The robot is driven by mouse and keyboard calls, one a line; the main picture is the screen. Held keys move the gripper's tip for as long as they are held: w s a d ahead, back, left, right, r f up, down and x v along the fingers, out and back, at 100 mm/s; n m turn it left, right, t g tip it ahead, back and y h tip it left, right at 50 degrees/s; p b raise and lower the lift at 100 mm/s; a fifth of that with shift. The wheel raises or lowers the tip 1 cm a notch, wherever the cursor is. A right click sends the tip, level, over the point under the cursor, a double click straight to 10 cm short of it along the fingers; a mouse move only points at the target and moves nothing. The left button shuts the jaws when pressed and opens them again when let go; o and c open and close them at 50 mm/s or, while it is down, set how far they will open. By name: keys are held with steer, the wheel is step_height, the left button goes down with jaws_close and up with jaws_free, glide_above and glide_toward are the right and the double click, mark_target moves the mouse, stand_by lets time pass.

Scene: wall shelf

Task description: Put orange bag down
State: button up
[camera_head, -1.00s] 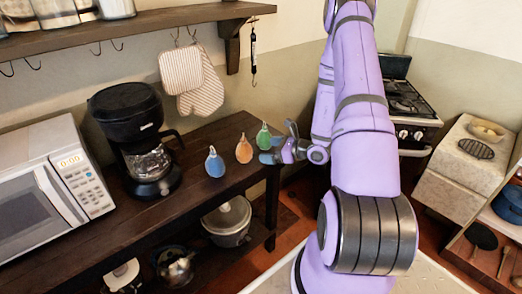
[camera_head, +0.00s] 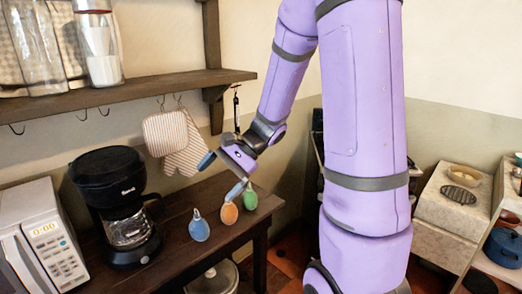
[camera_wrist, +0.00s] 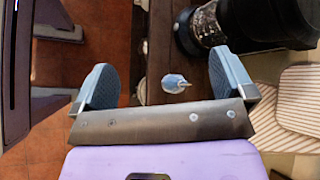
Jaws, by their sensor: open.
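The orange bag (camera_head: 229,213) stands upright on the dark wooden table, between the blue bag (camera_head: 199,227) on its left and the green bag (camera_head: 250,198) on its right. My gripper (camera_head: 221,175) is open and empty, above the row of bags. One fingertip appears close to the top of the orange bag; I cannot tell if they touch. In the wrist view, the blue bag (camera_wrist: 175,83) shows between my open fingers (camera_wrist: 166,82). The orange and green bags do not show there.
A black coffee maker (camera_head: 120,205) and a white microwave (camera_head: 43,240) stand on the table (camera_head: 180,262) left of the bags. Striped mitts (camera_head: 172,138) hang behind, below a wall shelf (camera_head: 130,90). The table's right edge is near the green bag.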

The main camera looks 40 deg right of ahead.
steer(key=s+a+r+n+t+h, duration=0.2)
steer(key=s+r+n+h, duration=0.8)
steer(key=s, duration=0.8)
step_height(320, 180, up, 5)
steer(key=n, duration=0.3)
steer(key=shift+a+f+t, duration=0.15)
steer(key=shift+f+t, duration=0.05)
steer(key=shift+t, duration=0.2)
